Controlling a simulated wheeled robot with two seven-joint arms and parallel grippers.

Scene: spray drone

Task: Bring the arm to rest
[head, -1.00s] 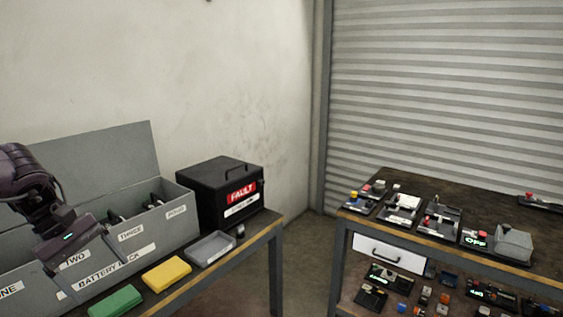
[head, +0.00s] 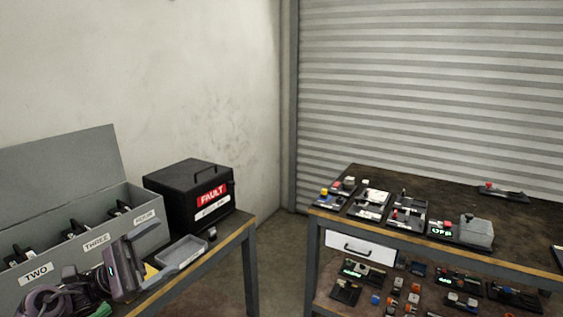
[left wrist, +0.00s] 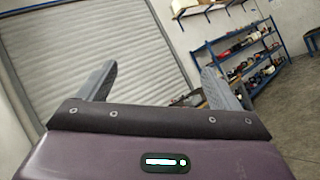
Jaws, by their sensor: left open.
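My left gripper (head: 138,240) is at the lower left of the head view, in front of the grey battery rack (head: 140,235). Its purple body stands roughly upright and hides part of the rack front and most of the yellow block (head: 151,270). In the left wrist view, its two grey fingers (left wrist: 158,70) are spread apart with nothing between them. My right gripper is in neither view.
The black FAULT box (head: 190,195) and a grey tray (head: 181,252) stand on the left bench, close to my left gripper. A green block (head: 103,309) is partly hidden. The right table (head: 440,190) holds several devices. Floor shows between the benches.

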